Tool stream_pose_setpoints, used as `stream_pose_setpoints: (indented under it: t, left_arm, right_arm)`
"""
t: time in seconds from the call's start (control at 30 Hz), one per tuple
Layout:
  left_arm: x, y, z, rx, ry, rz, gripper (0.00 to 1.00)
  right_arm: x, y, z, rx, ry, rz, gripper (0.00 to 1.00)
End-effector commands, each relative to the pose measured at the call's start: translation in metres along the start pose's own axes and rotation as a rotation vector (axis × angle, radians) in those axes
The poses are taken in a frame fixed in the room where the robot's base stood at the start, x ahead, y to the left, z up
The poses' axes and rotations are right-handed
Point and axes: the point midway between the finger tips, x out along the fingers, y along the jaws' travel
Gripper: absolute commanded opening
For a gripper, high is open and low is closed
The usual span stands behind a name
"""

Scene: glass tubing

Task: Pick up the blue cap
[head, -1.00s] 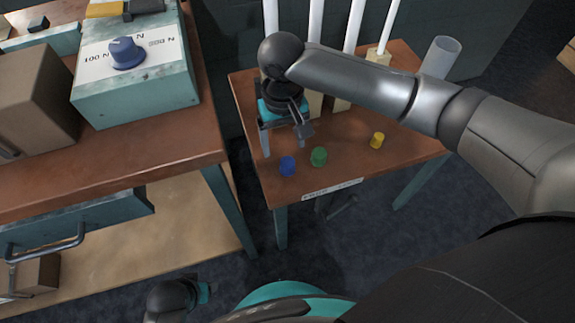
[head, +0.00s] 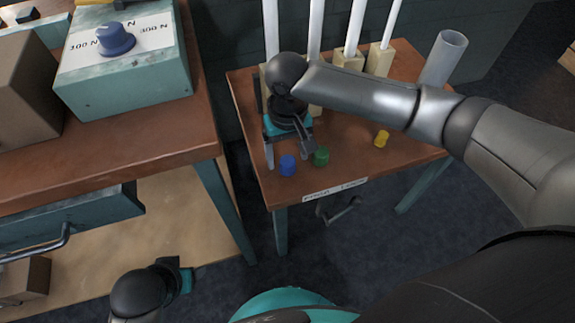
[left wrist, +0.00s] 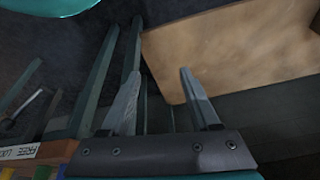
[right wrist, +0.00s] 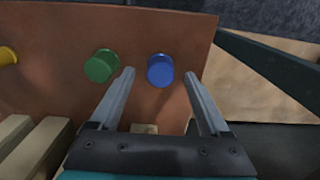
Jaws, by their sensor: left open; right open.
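The blue cap (head: 287,165) stands on the small wooden table near its front left. The green cap (head: 320,157) is just right of it, and the yellow cap (head: 381,139) is farther right. My right gripper (head: 288,158) is open and points down close to the blue cap. In the right wrist view the blue cap (right wrist: 160,70) lies between the lines of the two fingers, just beyond their tips, and the green cap (right wrist: 101,66) lies outside the left finger. My left gripper (left wrist: 161,85) is open and empty, low and away from the small table.
White glass tubes (head: 316,30) stand in pale blocks at the back of the small table (head: 345,165). A clear cylinder (head: 442,60) stands at its back right. A workbench (head: 150,140) with a teal dial box (head: 130,75) is at the left.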

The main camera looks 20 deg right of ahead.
Motion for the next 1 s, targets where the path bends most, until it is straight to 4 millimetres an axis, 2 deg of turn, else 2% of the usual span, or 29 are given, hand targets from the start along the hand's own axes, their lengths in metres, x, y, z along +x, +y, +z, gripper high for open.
stream_pose_setpoints:
  t: [0.2,0.53,1.0]
  left_arm:
    - [-0.015,-0.001,-0.008,-0.001,0.025,-0.002,0.62]
    - [-0.019,-0.001,-0.009,-0.001,0.028,-0.002,0.62]
    - [-0.018,-0.001,-0.009,-0.001,0.029,-0.002,0.62]
  right_arm:
    - [0.014,0.0,0.0,-0.001,0.002,0.0,0.8]
    - [0.015,0.0,0.0,-0.001,0.002,0.0,0.8]
    - [0.015,0.0,0.0,-0.001,0.001,0.0,0.27]
